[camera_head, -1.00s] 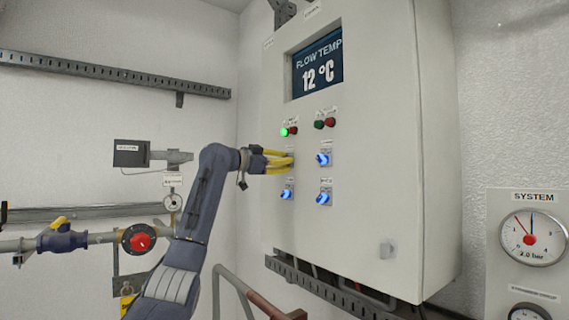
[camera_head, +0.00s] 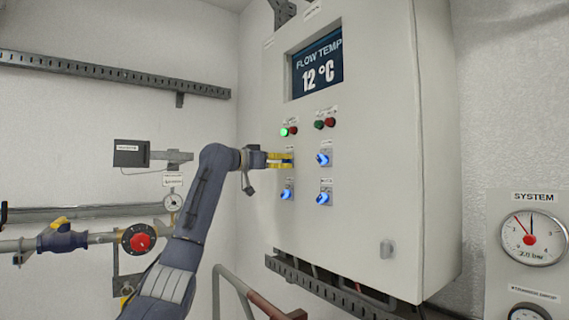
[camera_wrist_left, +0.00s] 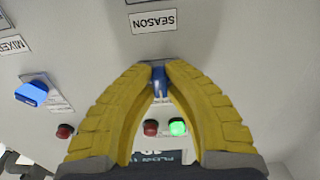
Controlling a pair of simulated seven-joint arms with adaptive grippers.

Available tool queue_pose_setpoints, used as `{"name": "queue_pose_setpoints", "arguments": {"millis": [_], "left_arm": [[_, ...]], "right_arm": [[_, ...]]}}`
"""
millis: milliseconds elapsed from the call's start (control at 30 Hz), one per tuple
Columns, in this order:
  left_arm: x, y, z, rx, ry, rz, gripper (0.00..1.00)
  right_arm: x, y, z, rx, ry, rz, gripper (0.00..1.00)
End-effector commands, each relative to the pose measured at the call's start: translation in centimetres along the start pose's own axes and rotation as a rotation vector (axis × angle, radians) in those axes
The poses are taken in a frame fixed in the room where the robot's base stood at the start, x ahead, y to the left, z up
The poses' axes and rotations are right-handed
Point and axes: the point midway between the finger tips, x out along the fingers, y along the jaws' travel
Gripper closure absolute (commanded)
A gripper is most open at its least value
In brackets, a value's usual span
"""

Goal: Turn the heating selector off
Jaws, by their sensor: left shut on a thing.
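The heating selector is probably the blue knob (camera_wrist_left: 159,80) between my left fingers, at the upper left of the selectors on the cabinet door. Its own label is hidden. My left gripper (camera_head: 291,160) has yellow fingers. In the left wrist view the left gripper (camera_wrist_left: 160,66) is shut around this knob at the panel. That view is upside down, and a SEASON label (camera_wrist_left: 153,21) shows past the fingertips. A lit green lamp (camera_head: 284,132) and a red lamp (camera_head: 293,130) sit above the held knob. My right gripper is not in view.
More blue selectors sit close by: one to the right (camera_head: 324,159), one below (camera_head: 287,193) and one below right (camera_head: 324,198). The display (camera_head: 317,66) reads FLOW TEMP 12 °C. A red-handled valve (camera_head: 140,241) and pipes are at lower left.

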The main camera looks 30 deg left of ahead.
Motion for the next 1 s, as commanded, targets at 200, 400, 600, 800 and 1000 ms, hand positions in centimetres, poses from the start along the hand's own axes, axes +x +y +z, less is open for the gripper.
{"name": "queue_pose_setpoints", "arguments": {"millis": [200,400,600,800,1000], "left_arm": [[0.0,0.0,-0.1,-0.002,0.001,0.0,1.0],[0.0,0.0,-0.1,-0.001,0.001,0.0,0.79],[0.0,0.0,0.0,-0.001,0.001,0.0,0.65],[-0.1,0.0,0.0,0.0,0.0,-0.001,0.65],[-2.0,-0.1,0.0,0.002,0.001,-0.003,0.65]], "right_arm": [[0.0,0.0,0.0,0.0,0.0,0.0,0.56],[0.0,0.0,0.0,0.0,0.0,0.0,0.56],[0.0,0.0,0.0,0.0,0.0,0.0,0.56],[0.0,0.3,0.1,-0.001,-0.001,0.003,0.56],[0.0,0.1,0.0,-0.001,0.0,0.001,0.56]]}}
